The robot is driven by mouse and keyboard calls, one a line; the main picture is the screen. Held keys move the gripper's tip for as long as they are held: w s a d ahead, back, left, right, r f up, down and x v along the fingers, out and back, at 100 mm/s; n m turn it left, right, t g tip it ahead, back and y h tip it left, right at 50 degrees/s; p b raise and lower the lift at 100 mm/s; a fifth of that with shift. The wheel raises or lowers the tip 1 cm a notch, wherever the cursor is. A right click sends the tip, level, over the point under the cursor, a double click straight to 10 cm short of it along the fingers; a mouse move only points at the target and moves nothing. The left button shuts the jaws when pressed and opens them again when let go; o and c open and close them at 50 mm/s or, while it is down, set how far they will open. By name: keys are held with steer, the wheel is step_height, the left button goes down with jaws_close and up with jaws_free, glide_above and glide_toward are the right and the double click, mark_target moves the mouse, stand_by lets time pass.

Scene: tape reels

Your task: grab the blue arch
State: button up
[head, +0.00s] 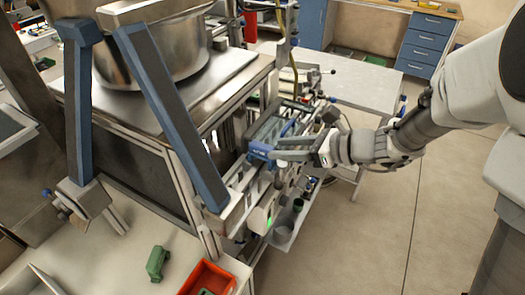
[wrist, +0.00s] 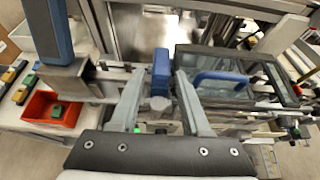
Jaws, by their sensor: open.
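A blue arch-shaped handle (wrist: 222,77) stands on a dark-framed clear cover (wrist: 215,62) in the wrist view, right of my fingers. In the head view the arch (head: 286,128) shows small, just beyond my gripper. My gripper (wrist: 160,77) is open, with its two grey fingers apart and pointing ahead. A separate blue block (wrist: 160,66) appears between and beyond the fingertips. In the head view my gripper (head: 277,149) reaches in from the right, close to this block (head: 260,150). I cannot tell whether the fingers touch anything. Nothing is visibly held.
A machine rail (head: 240,190) runs below the gripper. Blue-grey bars (head: 170,110) and a steel pot (head: 150,50) stand at left. A red bin (head: 208,278) and a green piece (head: 157,263) lie on the front bench. The floor (head: 400,220) at right is open.

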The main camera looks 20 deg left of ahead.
mark_target(268, 148)
steer(key=p+x, duration=0.1)
steer(key=x, duration=0.4)
steer(key=shift+w, duration=0.1)
steer(key=shift+c, duration=0.4)
jaws_close()
